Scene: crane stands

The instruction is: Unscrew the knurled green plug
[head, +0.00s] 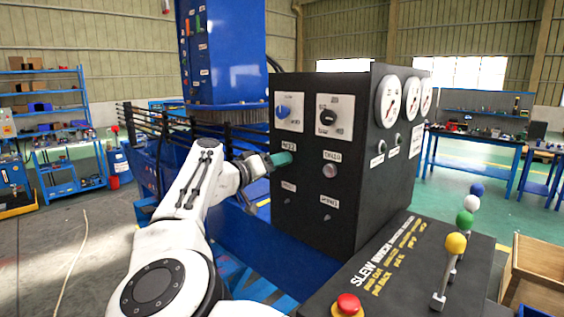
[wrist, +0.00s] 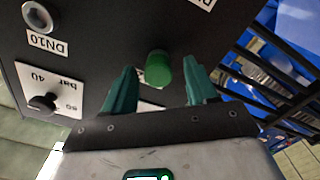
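The green plug (wrist: 158,68) sticks out of the black panel (wrist: 95,45) in the wrist view. My gripper (head: 284,159) is at the left part of the panel's front in the head view, below the upper knobs. Its teal fingers are open in the wrist view, one on each side of the plug, with a visible gap on both sides. The plug's knurling is too small to make out. In the head view the plug is hidden by my gripper.
A silver fitting (head: 330,171) sits right of my gripper. A blue knob (head: 283,112) and a black knob (head: 328,118) sit above. Ball-topped levers (head: 455,244) and a red button (head: 348,304) stand on the console at lower right.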

